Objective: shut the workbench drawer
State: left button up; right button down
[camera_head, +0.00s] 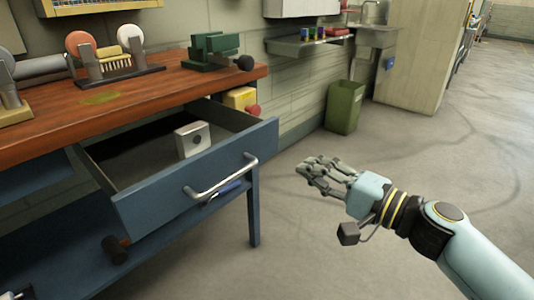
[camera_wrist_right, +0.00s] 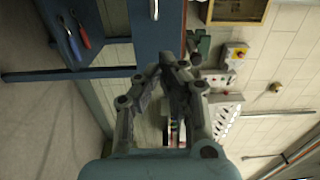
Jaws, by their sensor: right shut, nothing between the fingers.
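The blue workbench drawer (camera_head: 200,185) is pulled well out from under the wooden top in the head view. A silver bar handle (camera_head: 222,180) runs across its front. A white box-like item (camera_head: 192,139) sits inside. My right gripper (camera_head: 308,168) is shut and empty, in the air to the right of the drawer front and apart from the handle. In the right wrist view its fingers (camera_wrist_right: 173,72) are together, with the blue drawer front (camera_wrist_right: 153,35) beyond them at the top. My left gripper is not in view.
The wooden bench top (camera_head: 130,95) carries a green vise (camera_head: 215,50) and a grinder (camera_head: 105,55). A green bin (camera_head: 344,106) stands by the wall. Pliers or similar tools (camera_wrist_right: 74,35) lie on a blue surface. The floor (camera_head: 330,240) around my right arm is clear.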

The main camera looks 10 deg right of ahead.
aim_at(257, 146)
jog(key=x, duration=1)
jog(key=shift+p, duration=0.3)
jog(key=shift+w+a+f, duration=0.1)
jog(key=shift+w+a, duration=0.05)
jog(key=shift+w, duration=0.15)
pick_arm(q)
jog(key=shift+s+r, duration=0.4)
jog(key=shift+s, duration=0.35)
pick_arm(e)
jog(key=shift+w+a, duration=0.15)
jog(key=shift+w, duration=0.05)
